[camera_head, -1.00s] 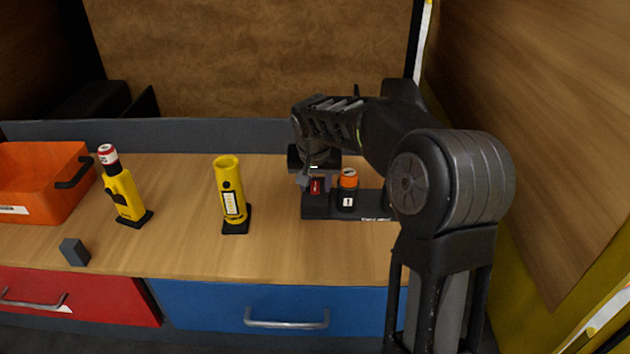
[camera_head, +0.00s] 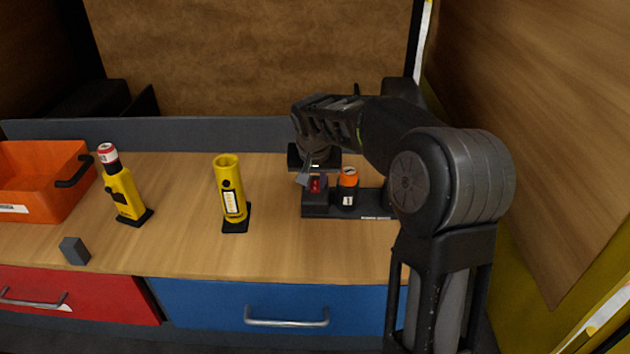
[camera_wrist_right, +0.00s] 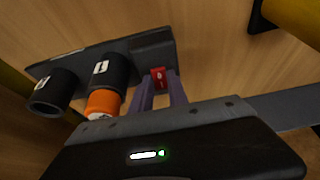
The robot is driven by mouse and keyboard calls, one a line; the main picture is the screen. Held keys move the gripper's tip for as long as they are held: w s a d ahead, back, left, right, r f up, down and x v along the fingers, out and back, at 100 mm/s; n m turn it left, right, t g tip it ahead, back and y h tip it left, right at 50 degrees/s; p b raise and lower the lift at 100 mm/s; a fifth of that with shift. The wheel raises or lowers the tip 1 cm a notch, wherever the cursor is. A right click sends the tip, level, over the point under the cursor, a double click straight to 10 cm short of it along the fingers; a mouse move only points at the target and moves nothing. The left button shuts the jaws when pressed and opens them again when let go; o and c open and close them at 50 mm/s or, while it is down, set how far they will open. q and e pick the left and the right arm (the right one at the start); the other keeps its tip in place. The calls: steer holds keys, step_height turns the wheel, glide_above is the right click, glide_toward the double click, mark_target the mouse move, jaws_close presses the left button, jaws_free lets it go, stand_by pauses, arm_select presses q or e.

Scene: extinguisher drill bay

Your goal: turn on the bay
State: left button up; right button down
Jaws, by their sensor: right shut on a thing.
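A small red switch (camera_head: 316,186) sits on a dark housing at the left end of a long dark base (camera_head: 350,211). The right wrist view shows the red switch (camera_wrist_right: 158,75) with light marks on it, between my two fingers. My right gripper (camera_head: 309,180) reaches down over the switch from behind and is shut on it; the fingers (camera_wrist_right: 160,92) hide its sides. Which way the switch is tilted is hard to tell. My left gripper is not in view.
Beside the switch stands a dark socket with an orange-topped battery (camera_head: 348,176); another dark socket (camera_wrist_right: 50,92) is beyond it. A wooden wall rises at right.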

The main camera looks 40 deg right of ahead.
steer(key=shift+r+p, duration=0.25)
steer(key=shift+p, duration=0.3)
steer(key=g+y+p, duration=0.1)
steer(key=p, duration=0.2)
steer(key=g+p, duration=0.1)
steer(key=p, duration=0.2)
steer(key=shift+w+d+r+g+y, duration=0.2)
steer(key=shift+w+d+g+y, duration=0.1)
steer(key=shift+w+d+y, duration=0.1)
steer(key=shift+f, duration=0.25)
steer(key=c, duration=1.3)
jaws_free()
steer(key=shift+a, duration=0.1)
